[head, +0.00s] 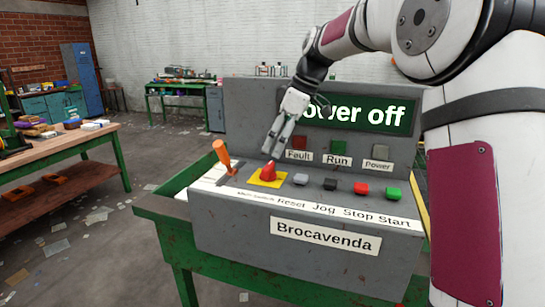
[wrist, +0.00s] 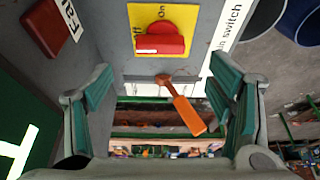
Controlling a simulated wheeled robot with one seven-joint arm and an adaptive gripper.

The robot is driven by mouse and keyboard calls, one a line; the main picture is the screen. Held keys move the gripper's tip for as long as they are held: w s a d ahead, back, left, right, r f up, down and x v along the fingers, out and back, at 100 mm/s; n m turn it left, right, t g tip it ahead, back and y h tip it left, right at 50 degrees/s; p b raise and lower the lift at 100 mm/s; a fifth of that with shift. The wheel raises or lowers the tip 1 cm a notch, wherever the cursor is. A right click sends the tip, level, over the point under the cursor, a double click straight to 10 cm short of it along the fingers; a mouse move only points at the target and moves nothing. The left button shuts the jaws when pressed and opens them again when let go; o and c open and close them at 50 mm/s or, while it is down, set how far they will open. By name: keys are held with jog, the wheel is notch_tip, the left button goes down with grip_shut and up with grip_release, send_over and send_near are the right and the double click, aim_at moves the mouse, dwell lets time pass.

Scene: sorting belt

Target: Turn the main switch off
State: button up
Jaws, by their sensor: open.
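The main switch is a red rotary knob (head: 268,171) on a yellow plate (head: 281,180), on the sloping front of a grey control panel. The wrist view shows the knob (wrist: 160,44) with its red bar lying across the picture, and "On" and "Off" lettering on the plate (wrist: 137,14). I cannot tell which mark it points to. My gripper (head: 272,148) is over the knob, fingers pointing down. In the wrist view its open fingers (wrist: 160,100) stand apart, with nothing gripped; contact with the knob cannot be told. The display (head: 368,116) reads "Power off", partly hidden by my gripper.
An orange-handled lever (head: 222,155) stands left of the switch; it also shows between the fingers in the wrist view (wrist: 187,112). Grey, black, red and green buttons (head: 362,188) run to the right. Fault, Run and Power lamps (head: 336,145) are behind. A workbench (head: 75,145) stands left.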

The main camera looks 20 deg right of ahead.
jog(key=v, duration=0.4)
jog(key=shift+d+r, duration=0.15)
jog(key=shift+r, duration=0.1)
jog(key=s+a+r+m+h+p, duration=0.1)
jog(key=s+a+m, duration=0.15)
jog(key=s, duration=0.65)
jog(key=s+a+r+m+h+p, duration=0.1)
jog(key=s+a+m+h, duration=0.15)
jog(key=s, duration=0.75)
jog(key=s+f+m+p, duration=0.1)
jog(key=s+f+m, duration=0.2)
jog(key=s, duration=0.7)
jog(key=s+d+f+m+t, duration=0.1)
jog(key=s+f+m, duration=0.2)
jog(key=s, duration=0.7)
notch_tip(320, 180, down, 2)
jog(key=shift+s+f+t+p, duration=0.15)
jog(key=shift+t+p, duration=0.15)
jog(key=shift+p, duration=0.05)
